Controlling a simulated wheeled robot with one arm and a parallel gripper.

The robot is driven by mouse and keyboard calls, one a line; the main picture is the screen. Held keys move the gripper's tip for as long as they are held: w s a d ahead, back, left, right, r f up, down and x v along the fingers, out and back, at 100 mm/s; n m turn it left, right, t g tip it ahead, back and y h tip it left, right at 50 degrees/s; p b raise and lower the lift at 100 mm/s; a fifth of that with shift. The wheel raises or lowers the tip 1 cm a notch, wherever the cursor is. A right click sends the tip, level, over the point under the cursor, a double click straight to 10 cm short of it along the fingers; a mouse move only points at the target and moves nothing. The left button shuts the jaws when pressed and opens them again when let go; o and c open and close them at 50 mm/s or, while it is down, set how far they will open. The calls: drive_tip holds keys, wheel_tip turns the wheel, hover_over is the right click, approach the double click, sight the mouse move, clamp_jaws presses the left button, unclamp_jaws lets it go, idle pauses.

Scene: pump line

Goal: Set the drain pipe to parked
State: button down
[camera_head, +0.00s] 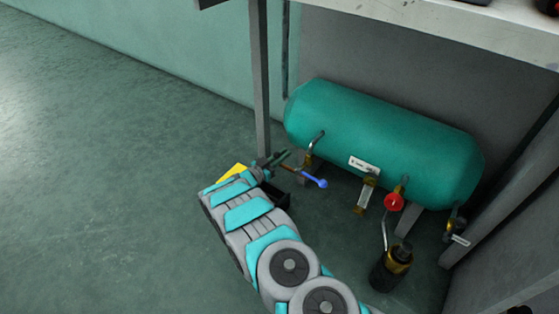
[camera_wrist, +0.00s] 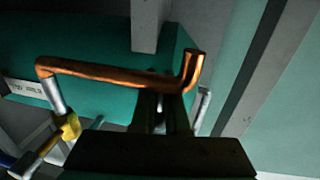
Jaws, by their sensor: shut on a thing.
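The drain pipe (camera_wrist: 110,70) is a copper tube crossing the wrist view, with a short upturned bend at its right end. At its left end it turns down to a silver stub (camera_wrist: 54,95) and a brass fitting (camera_wrist: 69,127). My gripper (camera_wrist: 162,98) is shut on the pipe near its bent end; the fingers partly hide the contact. In the head view my gripper (camera_head: 281,158) is at the left end of the green tank (camera_head: 385,135), beside a silver elbow (camera_head: 316,141). The copper tube is hard to make out there.
A blue-handled valve (camera_head: 315,180) is close to my gripper's right. A red valve (camera_head: 393,201), a brass-ended fitting (camera_head: 366,194) and a dark bottle (camera_head: 391,268) stand further right. A grey post (camera_head: 261,80) rises just behind my gripper. The floor (camera_head: 110,180) at left is clear.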

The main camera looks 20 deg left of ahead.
drive_tip(key=shift+w+d+r+m+g+h, duration=0.15)
drive_tip(key=shift+w+r+m+g+h, duration=0.15)
drive_tip(key=shift+w+r+m+h, duration=0.15)
drive_tip(key=c, duration=1.1)
unclamp_jaws()
drive_tip(key=shift+d, duration=0.1)
drive_tip(key=shift+o, duration=1.2)
drive_tip(key=shift+f+b, duration=0.15)
drive_tip(key=shift+b, duration=0.15)
drive_tip(key=shift+f, duration=0.1)
drive_tip(key=v, duration=0.8)
drive_tip(key=shift+p, duration=0.35)
